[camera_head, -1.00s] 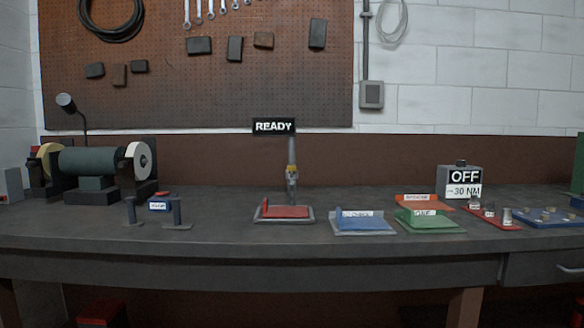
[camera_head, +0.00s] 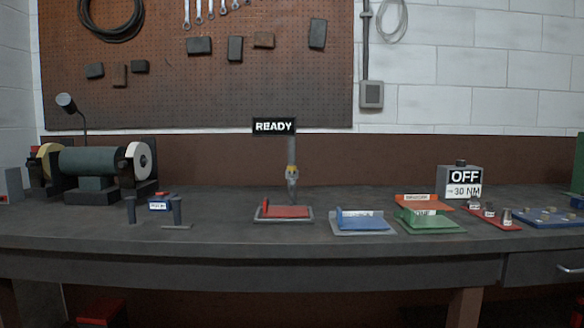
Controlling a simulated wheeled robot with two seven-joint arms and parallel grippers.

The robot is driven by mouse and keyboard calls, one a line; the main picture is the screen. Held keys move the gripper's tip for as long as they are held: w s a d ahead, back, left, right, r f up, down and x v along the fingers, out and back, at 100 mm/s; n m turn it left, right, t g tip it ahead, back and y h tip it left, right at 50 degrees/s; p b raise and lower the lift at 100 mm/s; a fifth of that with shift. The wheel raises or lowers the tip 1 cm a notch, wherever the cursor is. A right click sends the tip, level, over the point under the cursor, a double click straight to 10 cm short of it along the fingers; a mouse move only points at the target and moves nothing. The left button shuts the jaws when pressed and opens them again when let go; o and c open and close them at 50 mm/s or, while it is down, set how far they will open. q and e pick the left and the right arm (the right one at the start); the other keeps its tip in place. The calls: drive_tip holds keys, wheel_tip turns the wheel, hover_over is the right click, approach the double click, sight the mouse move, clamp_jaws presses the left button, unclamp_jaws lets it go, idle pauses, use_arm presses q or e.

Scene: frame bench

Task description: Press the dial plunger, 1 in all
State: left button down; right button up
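A grey upright column (camera_head: 291,148) stands at the middle of the bench under a black sign reading READY (camera_head: 274,126). A small yellow-marked head (camera_head: 292,171) sits on the column, with a narrow grey part below it; this looks like the dial and its plunger, but it is too small to tell the parts apart. A red plate (camera_head: 286,211) in a grey-rimmed base lies below it. I cannot tell whether the lower tip touches anything. Neither of my grippers is in view.
A blue tray (camera_head: 362,224), a green tray (camera_head: 430,224) and an orange tray (camera_head: 410,201) lie right of the column. A grey box (camera_head: 460,173) reads OFF and 30 NM. A bench grinder (camera_head: 90,163) and two dark posts (camera_head: 131,210) stand left. The front bench strip is clear.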

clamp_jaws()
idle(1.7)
